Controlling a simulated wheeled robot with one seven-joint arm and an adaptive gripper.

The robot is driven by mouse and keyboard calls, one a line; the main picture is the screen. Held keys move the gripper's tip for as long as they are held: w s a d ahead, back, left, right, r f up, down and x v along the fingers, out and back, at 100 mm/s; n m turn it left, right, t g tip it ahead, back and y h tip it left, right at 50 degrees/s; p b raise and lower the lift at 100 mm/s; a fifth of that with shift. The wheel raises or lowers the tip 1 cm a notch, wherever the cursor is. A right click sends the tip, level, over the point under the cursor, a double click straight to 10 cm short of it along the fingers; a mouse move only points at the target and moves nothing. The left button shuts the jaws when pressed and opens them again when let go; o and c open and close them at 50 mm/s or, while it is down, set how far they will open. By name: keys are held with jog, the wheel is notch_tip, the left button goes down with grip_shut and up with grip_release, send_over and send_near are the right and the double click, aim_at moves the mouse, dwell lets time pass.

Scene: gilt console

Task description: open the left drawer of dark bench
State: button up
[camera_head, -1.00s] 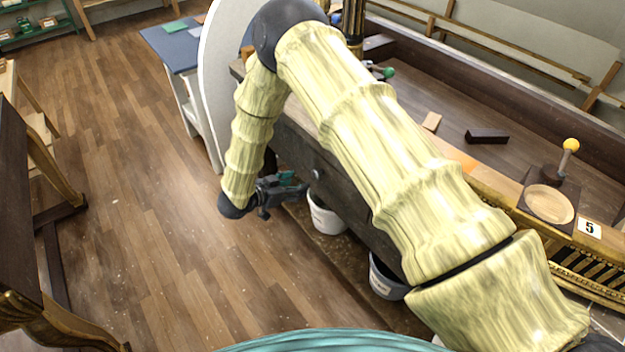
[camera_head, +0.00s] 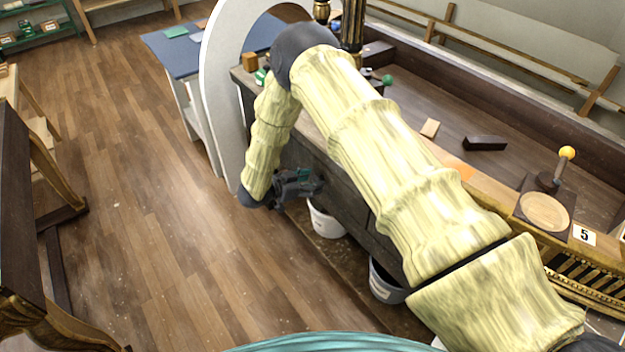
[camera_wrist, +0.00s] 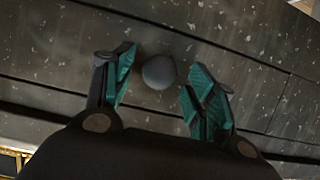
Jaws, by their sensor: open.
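The dark bench (camera_head: 345,195) runs diagonally through the head view, with drawer fronts along its near side. In the wrist view a dark drawer front (camera_wrist: 60,60) with pale specks fills the upper part. A round grey knob (camera_wrist: 158,72) stands out from it. My gripper (camera_wrist: 155,90) is open, with one green-padded finger on each side of the knob. The knob sits between the fingertips, nearer the left one, and I see a gap on both sides. In the head view my gripper (camera_head: 318,187) is at the bench front, and the knob is hidden there.
A white bucket (camera_head: 325,222) and a grey bucket (camera_head: 385,285) stand below the bench. A white arched panel (camera_head: 222,110) is at the bench's far end. The wooden floor (camera_head: 150,220) left of my arm is clear.

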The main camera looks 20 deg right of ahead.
jog(key=shift+w+d+f, duration=0.15)
jog(key=shift+d+f, duration=0.1)
jog(key=shift+d, duration=0.25)
grip_shut()
